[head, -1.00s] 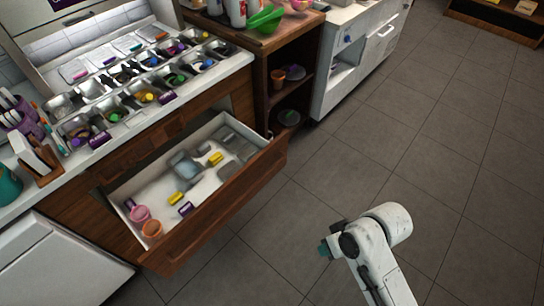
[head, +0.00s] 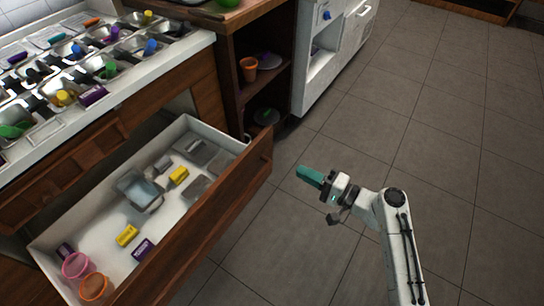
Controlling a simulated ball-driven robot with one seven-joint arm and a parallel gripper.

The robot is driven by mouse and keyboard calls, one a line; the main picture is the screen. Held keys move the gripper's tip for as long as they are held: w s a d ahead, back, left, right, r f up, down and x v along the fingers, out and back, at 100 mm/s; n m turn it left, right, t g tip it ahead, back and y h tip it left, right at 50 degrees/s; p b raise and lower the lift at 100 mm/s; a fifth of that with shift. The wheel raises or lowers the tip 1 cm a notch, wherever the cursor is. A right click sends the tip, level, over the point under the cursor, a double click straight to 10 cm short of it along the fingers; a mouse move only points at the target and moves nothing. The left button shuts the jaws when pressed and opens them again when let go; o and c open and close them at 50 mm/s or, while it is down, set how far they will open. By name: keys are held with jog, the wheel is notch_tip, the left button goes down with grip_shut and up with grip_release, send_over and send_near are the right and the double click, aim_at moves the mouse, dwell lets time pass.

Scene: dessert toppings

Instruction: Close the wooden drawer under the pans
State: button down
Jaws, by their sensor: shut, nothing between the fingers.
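The wooden drawer (head: 225,205) stands pulled far out of the counter, under the metal topping pans (head: 62,97). Its inside is white, with a brown wooden front. It holds a pink cup (head: 76,266), an orange cup (head: 95,288), yellow boxes (head: 178,175), purple boxes (head: 142,249) and grey and clear containers (head: 138,189). My gripper (head: 310,176), with teal fingers, is shut and empty. In the picture it is to the right of the drawer front's far end, apart from it, over the floor.
A dark wooden shelf unit (head: 230,75) with an orange cup (head: 249,69) stands just beyond the drawer. A white cabinet (head: 318,75) stands past it. The tiled floor (head: 440,130) to the right is clear.

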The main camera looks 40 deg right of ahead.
aim_at(254, 148)
jog(key=x, duration=1.4)
